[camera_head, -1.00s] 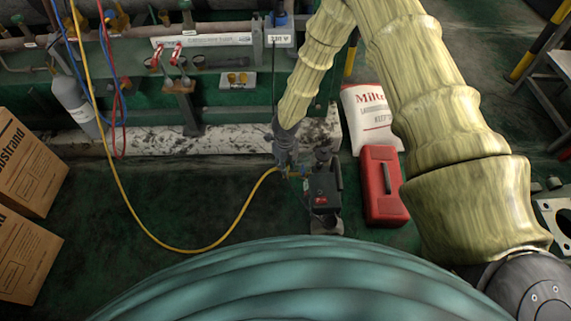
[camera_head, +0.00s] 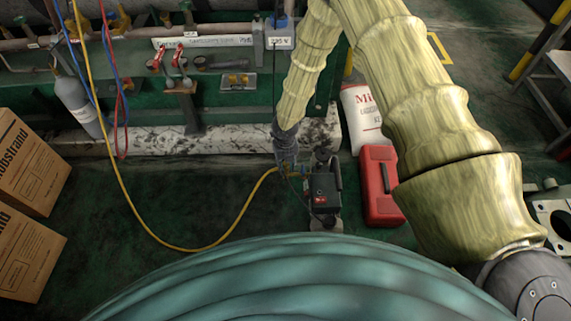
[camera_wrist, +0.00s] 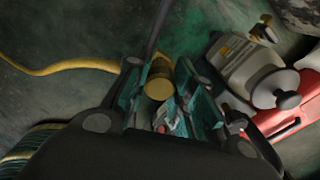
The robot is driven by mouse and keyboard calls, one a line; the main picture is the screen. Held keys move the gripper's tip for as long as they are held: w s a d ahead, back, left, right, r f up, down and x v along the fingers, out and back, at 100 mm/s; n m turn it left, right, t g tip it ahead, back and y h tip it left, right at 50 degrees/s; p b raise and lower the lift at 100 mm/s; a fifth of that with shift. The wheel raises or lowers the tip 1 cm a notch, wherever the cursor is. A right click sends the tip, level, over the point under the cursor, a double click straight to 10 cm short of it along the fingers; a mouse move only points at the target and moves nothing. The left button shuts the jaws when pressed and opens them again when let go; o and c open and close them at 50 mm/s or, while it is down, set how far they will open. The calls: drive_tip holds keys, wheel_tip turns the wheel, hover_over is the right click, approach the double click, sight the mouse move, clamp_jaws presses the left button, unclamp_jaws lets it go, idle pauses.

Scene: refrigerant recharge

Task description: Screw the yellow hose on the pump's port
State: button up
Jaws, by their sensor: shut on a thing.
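The yellow hose (camera_head: 190,249) hangs from the upper left, loops along the floor and rises to my gripper (camera_head: 286,172). In the wrist view my gripper (camera_wrist: 168,92) is shut on the brass end fitting of the yellow hose (camera_wrist: 159,80). The dark pump (camera_head: 323,192) stands upright on the floor just right of my gripper; it also shows in the wrist view (camera_wrist: 246,66). The hose end is right beside the pump's upper left side. My fingers hide the contact, so I cannot tell whether the fitting is on the port.
A red case (camera_head: 381,186) stands close to the pump's right. A white sack (camera_head: 366,118) is behind it. A grey cylinder (camera_head: 80,104) and cardboard boxes (camera_head: 28,165) are at the left. A pipe rack with red valves (camera_head: 178,58) crosses the back. The left floor is mostly clear.

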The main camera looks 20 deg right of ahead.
drive_tip(key=shift+d+m+p, duration=0.1)
drive_tip(key=shift+m+p, duration=0.25)
drive_tip(key=shift+m, duration=1.05)
drive_tip(key=shift+s, duration=0.1)
drive_tip(key=shift+m+p, duration=0.4)
drive_tip(key=shift+m, duration=0.5)
drive_tip(key=shift+f+m, duration=0.1)
drive_tip(key=shift+m, duration=0.8)
